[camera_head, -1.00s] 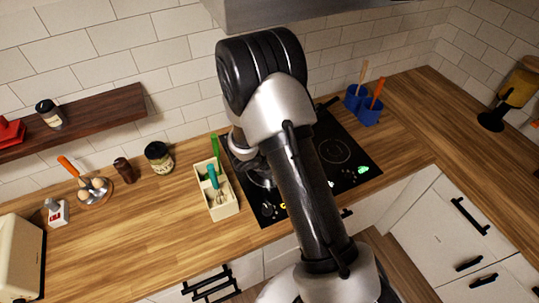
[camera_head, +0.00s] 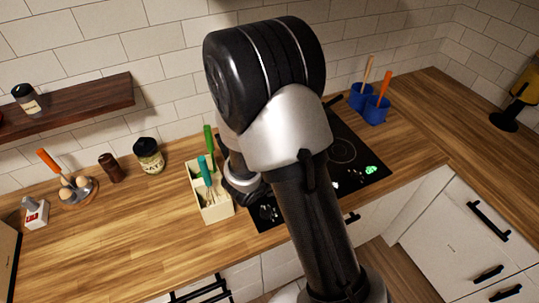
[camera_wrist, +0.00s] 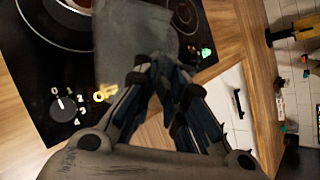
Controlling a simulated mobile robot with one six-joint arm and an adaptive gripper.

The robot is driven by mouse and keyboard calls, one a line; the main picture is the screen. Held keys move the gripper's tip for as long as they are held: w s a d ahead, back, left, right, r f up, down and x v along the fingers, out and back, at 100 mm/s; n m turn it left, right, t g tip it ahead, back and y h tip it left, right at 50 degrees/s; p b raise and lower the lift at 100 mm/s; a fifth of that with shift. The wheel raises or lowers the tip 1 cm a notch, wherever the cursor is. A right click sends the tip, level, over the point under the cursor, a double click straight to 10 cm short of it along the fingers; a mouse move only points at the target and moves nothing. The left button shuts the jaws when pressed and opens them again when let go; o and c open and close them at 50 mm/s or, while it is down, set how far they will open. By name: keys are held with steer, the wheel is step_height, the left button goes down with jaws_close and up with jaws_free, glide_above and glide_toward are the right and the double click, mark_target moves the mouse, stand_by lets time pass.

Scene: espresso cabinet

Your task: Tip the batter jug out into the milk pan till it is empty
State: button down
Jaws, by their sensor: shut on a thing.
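In the wrist view my gripper (camera_wrist: 165,80) is shut on a plain grey vessel (camera_wrist: 130,42), which appears to be the batter jug. Only part of it shows, cut off by the top edge, and its inside and contents are hidden. It is held over the black hob. A round, pale-rimmed shape with a dark reddish middle (camera_wrist: 62,22) lies at the top left of the wrist view; I cannot tell whether it is the milk pan or a hob ring. In the head view my arm hides the jug and much of the hob.
The hob (camera_head: 352,178) is set in the wooden worktop (camera_head: 120,220). A cream utensil holder (camera_head: 217,210) stands left of it. Blue pots (camera_head: 375,110) with wooden and orange handles stand behind it. A labelled jar (camera_head: 149,157) is at the back left. The left worktop is largely clear.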

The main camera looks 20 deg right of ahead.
steer(key=shift+s+f+m+t+h+b, duration=0.45)
steer(key=shift+s+f+t+b, duration=0.3)
steer(key=shift+b, duration=2.35)
steer(key=shift+s+r+m+t+h+p, duration=0.4)
steer(key=shift+s+m+t+h+p, duration=0.2)
steer(key=shift+t+p, duration=0.2)
steer(key=p, duration=0.4)
